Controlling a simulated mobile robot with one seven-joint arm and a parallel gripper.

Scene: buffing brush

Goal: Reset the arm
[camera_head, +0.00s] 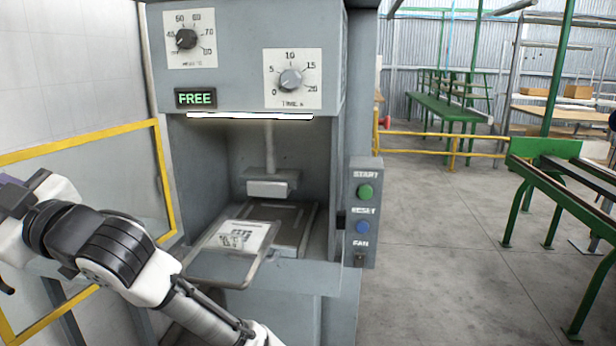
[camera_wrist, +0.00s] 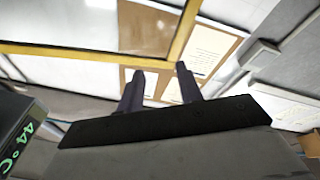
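My gripper (camera_wrist: 160,72) shows in the wrist view with its two dark fingers apart and nothing visible between them. In the head view my white and black arm crosses the lower left, in front of the yellow-framed panel, and its end runs to the left picture edge, so the fingers cannot be made out there. The grey machine (camera_head: 345,290) stands right of the arm. Its display (camera_head: 196,98) reads FREE. A drawer-like tray (camera_head: 205,265) sticks out of its opening, with a pale printed sheet (camera_head: 240,236) on it, below a raised press block (camera_head: 268,186).
A control box with a green START button (camera_head: 365,191), a blue RESET button (camera_head: 362,227) and a FAN switch (camera_head: 360,259) is on the machine's right. A yellow frame (camera_head: 163,180) stands left. A green-lit temperature display (camera_wrist: 22,146) is close in the wrist view. Floor at right is clear before green benches.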

